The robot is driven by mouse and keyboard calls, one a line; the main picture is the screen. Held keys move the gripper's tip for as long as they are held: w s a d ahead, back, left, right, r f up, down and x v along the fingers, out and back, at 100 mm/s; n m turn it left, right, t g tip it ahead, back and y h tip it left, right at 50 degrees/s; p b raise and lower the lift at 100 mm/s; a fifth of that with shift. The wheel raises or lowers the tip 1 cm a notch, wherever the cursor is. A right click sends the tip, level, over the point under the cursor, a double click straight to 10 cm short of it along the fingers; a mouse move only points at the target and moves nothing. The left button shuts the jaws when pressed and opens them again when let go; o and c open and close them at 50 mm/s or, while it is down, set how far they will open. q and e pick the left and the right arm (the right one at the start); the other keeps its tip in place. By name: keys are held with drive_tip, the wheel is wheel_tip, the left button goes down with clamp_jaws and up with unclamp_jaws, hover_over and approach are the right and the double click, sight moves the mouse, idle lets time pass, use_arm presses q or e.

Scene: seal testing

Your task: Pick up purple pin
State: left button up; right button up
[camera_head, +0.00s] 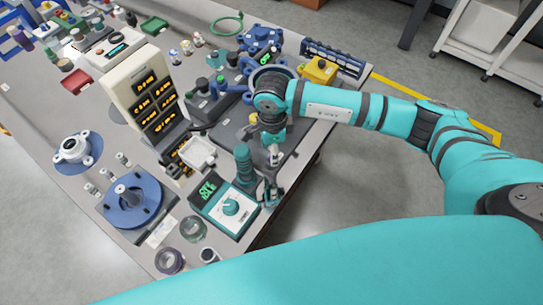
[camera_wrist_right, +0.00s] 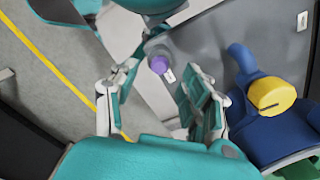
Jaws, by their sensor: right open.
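The purple pin (camera_wrist_right: 158,64) shows in the right wrist view as a short round purple top. It stands on the grey bench surface near the edge, beside a small white label. My right gripper (camera_wrist_right: 156,92) is open, with its two fingers apart on either side of the view and the pin seen beyond the gap between them. Nothing is between the fingers. My left gripper is in neither view.
A blue fixture with a yellow top (camera_wrist_right: 272,95) stands right of the gripper in the wrist view. In the head view a teal dial device (camera_head: 229,208) sits close to my right gripper, and a tall display panel (camera_head: 147,92) stands behind. Open floor lies past the bench edge.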

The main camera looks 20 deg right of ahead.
wheel_tip(320, 180, down, 2)
drive_tip(key=shift+a+f, duration=0.1)
drive_tip(key=shift+f, duration=0.15)
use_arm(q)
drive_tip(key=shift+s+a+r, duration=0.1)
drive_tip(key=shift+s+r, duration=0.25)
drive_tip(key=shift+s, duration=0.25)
use_arm(e)
drive_tip(key=c, duration=0.4)
clamp_jaws()
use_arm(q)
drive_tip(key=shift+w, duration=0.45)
use_arm(e)
drive_tip(key=shift+r, duration=0.15)
